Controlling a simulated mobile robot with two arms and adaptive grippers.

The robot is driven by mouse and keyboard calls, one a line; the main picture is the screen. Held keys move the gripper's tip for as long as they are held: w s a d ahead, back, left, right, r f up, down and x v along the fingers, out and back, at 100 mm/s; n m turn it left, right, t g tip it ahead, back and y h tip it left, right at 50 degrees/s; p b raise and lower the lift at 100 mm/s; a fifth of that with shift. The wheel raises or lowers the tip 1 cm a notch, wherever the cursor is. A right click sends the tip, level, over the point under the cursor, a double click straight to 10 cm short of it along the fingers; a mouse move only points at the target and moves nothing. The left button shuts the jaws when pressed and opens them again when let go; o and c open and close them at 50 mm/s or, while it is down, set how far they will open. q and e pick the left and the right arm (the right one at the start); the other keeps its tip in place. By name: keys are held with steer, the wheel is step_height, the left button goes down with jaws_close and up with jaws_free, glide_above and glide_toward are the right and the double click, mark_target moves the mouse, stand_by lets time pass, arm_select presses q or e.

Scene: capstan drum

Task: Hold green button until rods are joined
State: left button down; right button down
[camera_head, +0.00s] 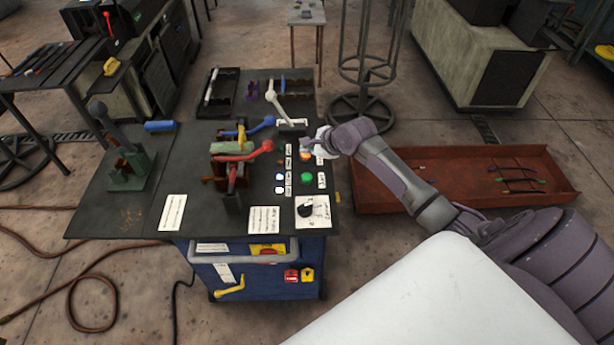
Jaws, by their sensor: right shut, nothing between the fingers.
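The green button (307,177) is on the right part of the dark bench top, in a column of small buttons and labels. My right gripper (310,147) is shut with nothing in it. It is above the bench's right edge, beyond the green button and apart from it in the picture, over the upper buttons. The clamping device (232,160) with red, blue and yellow handles stands mid-bench. The rods cannot be made out clearly there. My left gripper is not in view.
The bench (110,215) has a black rotary knob (306,211) near its front right. A green lever tool (128,165) stands at its left. A rust-red tray (450,190) with thin rods lies on the floor at right. A cable reel stand (362,110) stands behind.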

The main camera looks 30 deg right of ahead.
steer(key=b, duration=0.7)
glide_above(308, 178)
step_height(308, 178, down, 7)
steer(key=shift+w+d+r, duration=0.1)
steer(key=shift+w+r, duration=0.05)
steer(key=shift+f, duration=0.9)
steer(key=shift+f, duration=0.1)
steer(key=shift+f, duration=0.25)
steer(key=shift+f, duration=0.65)
stand_by(1.6)
steer(key=shift+r, duration=0.1)
stand_by(0.9)
steer(key=shift+r+p, duration=0.9)
steer(key=shift+p, duration=0.6)
